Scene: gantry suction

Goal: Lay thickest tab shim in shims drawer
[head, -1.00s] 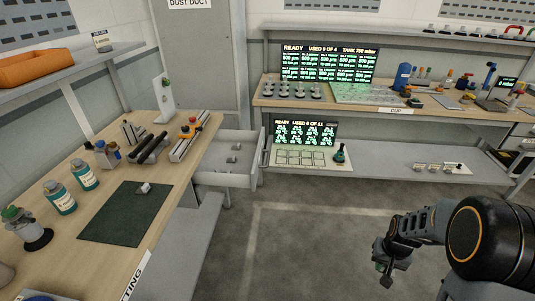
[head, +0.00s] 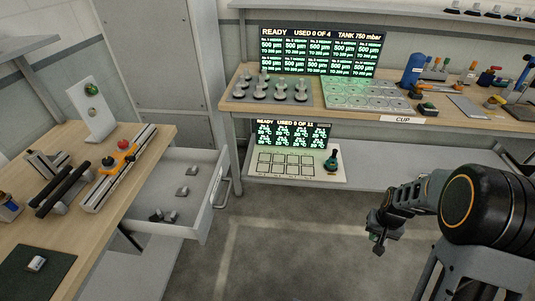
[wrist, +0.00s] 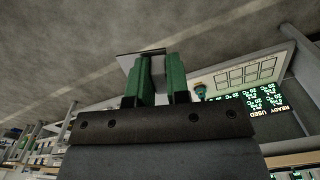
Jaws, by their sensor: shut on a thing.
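My gripper (head: 377,236) hangs over the floor at the right in the head view. In the wrist view its green fingers (wrist: 157,85) are shut on a thin flat grey metal piece, a tab shim (wrist: 127,61), which sticks out beyond the fingertips. Its thickness cannot be read. The drawer (head: 211,209) stands pulled out from the left bench, left of my gripper and well apart from it. Several small grey pieces lie in it, some at the middle and back (head: 182,191) and some near the front left (head: 159,215).
The left bench (head: 128,187) carries a rail with an orange clamp (head: 125,153), dark bars and a green mat (head: 35,272). The back bench (head: 453,118) holds cups, discs and screens, with a shelf (head: 380,165) below. Open floor (head: 290,255) lies between drawer and gripper.

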